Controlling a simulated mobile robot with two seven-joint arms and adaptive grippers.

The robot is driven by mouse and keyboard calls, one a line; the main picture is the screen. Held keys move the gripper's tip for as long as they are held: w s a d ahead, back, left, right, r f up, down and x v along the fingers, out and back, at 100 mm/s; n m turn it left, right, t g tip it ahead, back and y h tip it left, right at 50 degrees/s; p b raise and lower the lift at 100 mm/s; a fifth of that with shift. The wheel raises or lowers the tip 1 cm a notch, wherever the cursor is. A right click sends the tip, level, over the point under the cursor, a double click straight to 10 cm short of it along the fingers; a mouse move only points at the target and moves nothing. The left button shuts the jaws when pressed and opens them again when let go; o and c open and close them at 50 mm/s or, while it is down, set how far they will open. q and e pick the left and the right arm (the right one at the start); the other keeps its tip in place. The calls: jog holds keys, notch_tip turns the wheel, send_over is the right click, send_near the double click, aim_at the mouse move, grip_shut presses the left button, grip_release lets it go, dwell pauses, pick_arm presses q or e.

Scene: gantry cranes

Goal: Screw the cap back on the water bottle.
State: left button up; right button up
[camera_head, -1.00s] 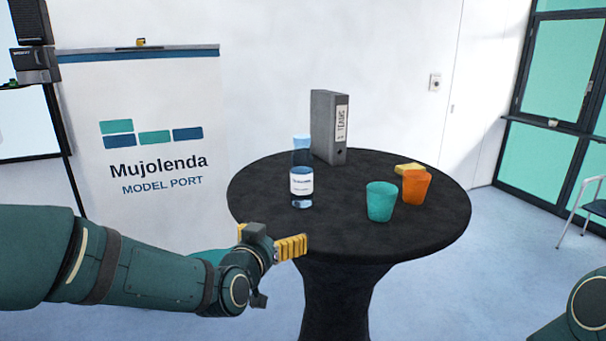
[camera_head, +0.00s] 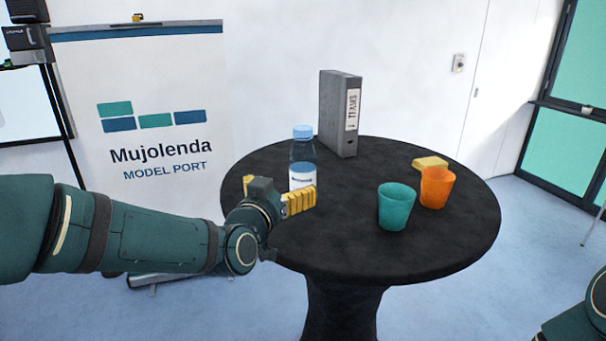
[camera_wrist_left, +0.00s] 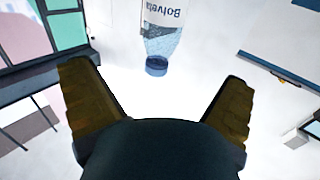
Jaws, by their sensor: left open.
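The clear water bottle (camera_head: 302,175) stands upright on the round black table, with a white label and a light blue cap (camera_head: 303,131) on its mouth. I cannot tell how tightly the cap sits. My left gripper (camera_head: 278,190) is open and empty, with yellow pads, in front of the bottle and overlapping its lower part in the head view. In the left wrist view, the bottle (camera_wrist_left: 163,35) appears upside down, cap (camera_wrist_left: 157,66) between and beyond the open fingers (camera_wrist_left: 155,82), apart from both. My right gripper is out of view.
The black table (camera_head: 340,245) also holds a grey binder (camera_head: 338,115) behind the bottle. The table's front is clear. A banner (camera_head: 150,130) stands behind at left.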

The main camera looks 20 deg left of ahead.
aim_at(300, 166)
pick_arm(q)
jog(key=w, duration=0.8)
jog(key=shift+d, duration=0.3)
jog(key=shift+w, duration=0.1)
jog(key=shift+w, duration=0.1)
jog(key=w+p, duration=0.1)
jog(key=w, duration=0.4)
jog(key=shift+r, duration=0.15)
jog(key=c, duration=1.3)
jog(key=shift+c, duration=0.2)
